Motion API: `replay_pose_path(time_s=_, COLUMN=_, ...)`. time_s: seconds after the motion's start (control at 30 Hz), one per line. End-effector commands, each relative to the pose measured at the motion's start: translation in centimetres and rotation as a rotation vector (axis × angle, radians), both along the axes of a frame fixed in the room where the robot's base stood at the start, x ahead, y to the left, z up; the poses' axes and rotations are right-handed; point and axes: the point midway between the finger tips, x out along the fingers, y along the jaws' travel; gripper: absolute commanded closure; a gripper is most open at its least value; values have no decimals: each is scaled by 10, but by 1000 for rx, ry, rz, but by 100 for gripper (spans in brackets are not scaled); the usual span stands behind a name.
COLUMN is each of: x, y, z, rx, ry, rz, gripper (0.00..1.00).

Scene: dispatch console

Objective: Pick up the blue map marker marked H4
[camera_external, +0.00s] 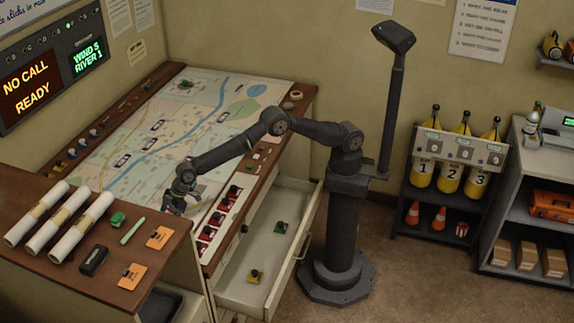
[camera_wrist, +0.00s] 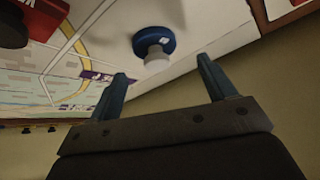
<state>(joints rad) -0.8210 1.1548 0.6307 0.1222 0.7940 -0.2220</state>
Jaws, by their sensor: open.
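A round blue marker (camera_wrist: 154,42) with a pale knob stands on a white surface in the wrist view. It has a small white mark on its side that I cannot read. My gripper (camera_wrist: 165,72) is open and empty. The marker lies just beyond the fingertips, roughly between them and nearer the left finger, apart from both. In the external view my gripper (camera_external: 179,204) is low over the near end of the map table (camera_external: 150,150), by the side counter. The blue marker cannot be made out there.
Red blocks with black knobs (camera_external: 212,225) line the table's front edge; one red block (camera_wrist: 42,12) shows close by in the wrist view. Paper rolls (camera_external: 60,225) lie on the counter.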

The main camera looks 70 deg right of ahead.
Motion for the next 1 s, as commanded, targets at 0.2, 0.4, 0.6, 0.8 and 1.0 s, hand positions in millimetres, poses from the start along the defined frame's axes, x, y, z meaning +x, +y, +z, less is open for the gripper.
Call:
replay_pose_path(time_s=0.2, x=12, y=11, z=-23, rx=-1, ry=1, rz=-1, gripper=24)
replay_pose_path(time_s=0.4, x=17, y=19, z=-35, rx=-1, ry=1, rz=0, gripper=24)
replay_pose_path(time_s=0.6, x=17, y=19, z=-37, rx=-1, ry=1, rz=0, gripper=24)
replay_pose_path(time_s=0.8, x=17, y=19, z=-37, rx=-1, ry=1, rz=0, gripper=43)
replay_pose_path(time_s=1.0, x=17, y=19, z=-37, rx=-1, ry=1, rz=0, gripper=72)
